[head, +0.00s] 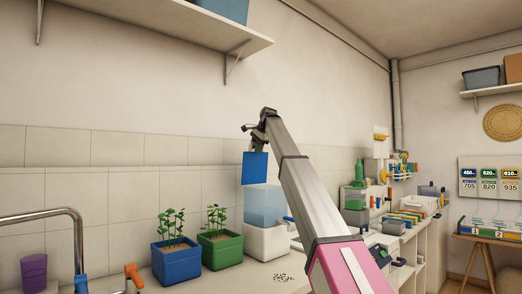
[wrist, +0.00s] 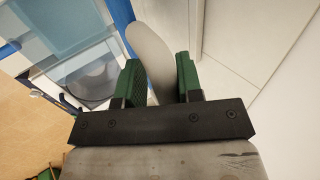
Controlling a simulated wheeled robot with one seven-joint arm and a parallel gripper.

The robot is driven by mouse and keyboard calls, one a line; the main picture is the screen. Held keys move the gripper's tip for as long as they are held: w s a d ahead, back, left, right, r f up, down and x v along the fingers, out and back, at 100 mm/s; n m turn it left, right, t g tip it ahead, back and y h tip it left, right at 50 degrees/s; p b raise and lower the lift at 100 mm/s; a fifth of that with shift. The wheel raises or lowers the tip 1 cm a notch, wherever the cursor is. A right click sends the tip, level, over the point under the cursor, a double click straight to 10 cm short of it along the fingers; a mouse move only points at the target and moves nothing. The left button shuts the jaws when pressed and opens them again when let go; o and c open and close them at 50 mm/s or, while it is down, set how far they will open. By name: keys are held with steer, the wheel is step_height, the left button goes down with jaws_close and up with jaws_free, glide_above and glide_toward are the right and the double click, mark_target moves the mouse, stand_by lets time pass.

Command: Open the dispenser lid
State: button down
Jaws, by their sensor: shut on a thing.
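The dispenser has a pale-blue see-through tank (head: 265,207) on a white base (head: 266,242), standing on the counter. A flat blue lid panel (head: 255,168) stands nearly upright above the tank. My gripper (head: 258,143) is just above this panel in the head view. In the wrist view, the green fingers of my gripper (wrist: 160,82) are shut on a rounded grey tab (wrist: 151,52). The see-through bluish surface at the upper left in the wrist view seems to be the tank (wrist: 62,35).
A blue planter (head: 176,262) and a green planter (head: 221,250) hold seedlings left of the dispenser. A faucet (head: 78,240) and purple cup (head: 34,270) are farther left. A shelf (head: 165,25) hangs above. Containers crowd the counter at right.

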steer(key=shift+w+a+f+g+h, duration=0.2)
steer(key=shift+w+a+g+h, duration=0.1)
steer(key=shift+w+a, duration=0.4)
steer(key=shift+w+a+f+g+h, duration=0.2)
steer(key=shift+w+a+g, duration=0.1)
steer(key=shift+w+a, duration=0.35)
steer(key=shift+s+f, duration=0.15)
steer(key=c, duration=1)
jaws_free()
steer(key=shift+r, duration=0.3)
steer(key=v, duration=1)
steer(key=shift+d+r, duration=0.1)
steer(key=shift+r, duration=0.05)
